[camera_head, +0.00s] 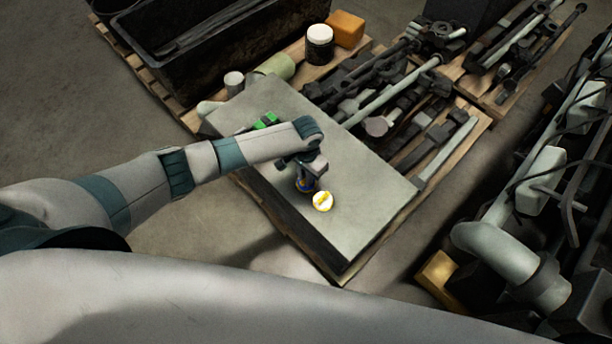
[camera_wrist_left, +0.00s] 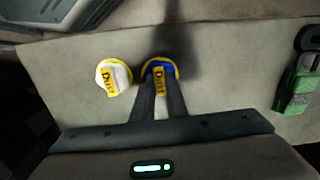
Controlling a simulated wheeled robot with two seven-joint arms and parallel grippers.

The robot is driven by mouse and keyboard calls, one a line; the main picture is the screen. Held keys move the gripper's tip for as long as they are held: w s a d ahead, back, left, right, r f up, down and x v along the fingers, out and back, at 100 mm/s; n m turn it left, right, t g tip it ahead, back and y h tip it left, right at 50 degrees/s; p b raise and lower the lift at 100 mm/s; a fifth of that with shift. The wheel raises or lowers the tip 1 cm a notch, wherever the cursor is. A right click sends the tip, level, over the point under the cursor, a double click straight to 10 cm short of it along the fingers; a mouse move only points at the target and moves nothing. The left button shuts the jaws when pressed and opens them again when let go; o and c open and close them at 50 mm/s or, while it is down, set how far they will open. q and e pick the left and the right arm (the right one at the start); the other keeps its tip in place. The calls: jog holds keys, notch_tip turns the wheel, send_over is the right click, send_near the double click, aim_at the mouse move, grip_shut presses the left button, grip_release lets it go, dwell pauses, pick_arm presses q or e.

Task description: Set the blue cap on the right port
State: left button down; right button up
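The blue cap (camera_wrist_left: 172,69), with a yellow rim and a yellow "Dust" tab, is on the grey slab top. In the head view the blue cap (camera_head: 305,186) is partly hidden under my left gripper (camera_head: 306,178). In the left wrist view the fingers of my left gripper (camera_wrist_left: 159,90) lie close on both sides of the tab and look shut on it. A white cap with a yellow tab (camera_head: 323,202) lies beside the blue one; it also shows in the left wrist view (camera_wrist_left: 113,76). I cannot make out the right port. My right gripper is not in view.
A green object (camera_head: 266,121) lies near the slab's left edge; it shows in the left wrist view (camera_wrist_left: 297,91) with a dark ring. The slab (camera_head: 375,197) is bare on the right. Pallets of metal parts (camera_head: 395,120) lie behind, and large pipework (camera_head: 505,252) stands at right.

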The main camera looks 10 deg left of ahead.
pick_arm(q)
jog(key=shift+s+f, duration=0.1)
jog(key=s+a+r+n, duration=0.2)
jog(key=s+a+r, duration=0.1)
jog(key=r, duration=0.5)
jog(key=s+a+r+n, duration=0.2)
jog(key=s+r, duration=0.3)
jog(key=r, duration=0.3)
jog(key=s+a+r+n, duration=0.2)
jog(key=s+a+r, duration=0.2)
jog(key=r, duration=0.4)
jog(key=shift+a+r, duration=0.25)
jog(key=shift+r, duration=0.05)
jog(key=shift+s+d, duration=0.1)
jog(key=shift+d, duration=0.05)
